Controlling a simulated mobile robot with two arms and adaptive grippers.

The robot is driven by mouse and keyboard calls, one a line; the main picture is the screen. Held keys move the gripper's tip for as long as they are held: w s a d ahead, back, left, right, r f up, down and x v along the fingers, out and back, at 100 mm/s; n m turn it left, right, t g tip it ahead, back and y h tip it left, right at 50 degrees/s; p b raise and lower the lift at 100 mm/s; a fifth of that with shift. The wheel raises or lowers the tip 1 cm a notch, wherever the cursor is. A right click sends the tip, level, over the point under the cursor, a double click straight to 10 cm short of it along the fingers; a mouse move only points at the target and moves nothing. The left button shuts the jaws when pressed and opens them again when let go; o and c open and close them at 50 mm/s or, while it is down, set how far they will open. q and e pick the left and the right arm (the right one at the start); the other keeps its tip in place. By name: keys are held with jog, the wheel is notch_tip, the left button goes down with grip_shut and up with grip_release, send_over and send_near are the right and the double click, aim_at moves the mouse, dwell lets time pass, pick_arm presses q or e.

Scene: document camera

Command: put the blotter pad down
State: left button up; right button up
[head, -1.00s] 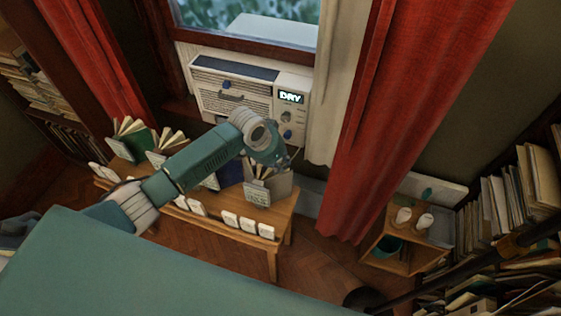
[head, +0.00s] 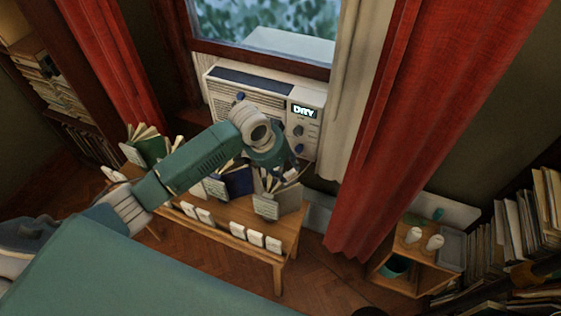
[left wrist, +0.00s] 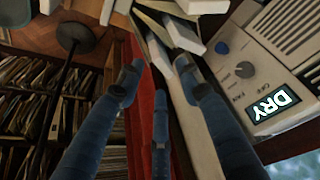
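My left gripper (head: 280,172) hangs over the right end of the wooden table, just above an open grey-covered book (head: 285,198) with fanned pages. In the left wrist view its blue fingers (left wrist: 158,80) are spread apart, and I see nothing clearly gripped between them. Pale page or board edges (left wrist: 155,45) show beyond the fingertips; whether they touch a finger I cannot tell. I cannot pick out a blotter pad for certain in either view. My right gripper is not in view.
The wooden table (head: 250,250) carries several open books and white cards along its front. A white air unit (head: 265,100) reading DRY stands behind it under the window. Red curtains (head: 430,100) hang either side. A small shelf (head: 410,262) with white jars stands at the right.

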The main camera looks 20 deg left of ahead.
pick_arm(q)
jog(key=v, duration=0.5)
jog(key=shift+s+r, duration=0.1)
jog(key=shift+r, duration=0.3)
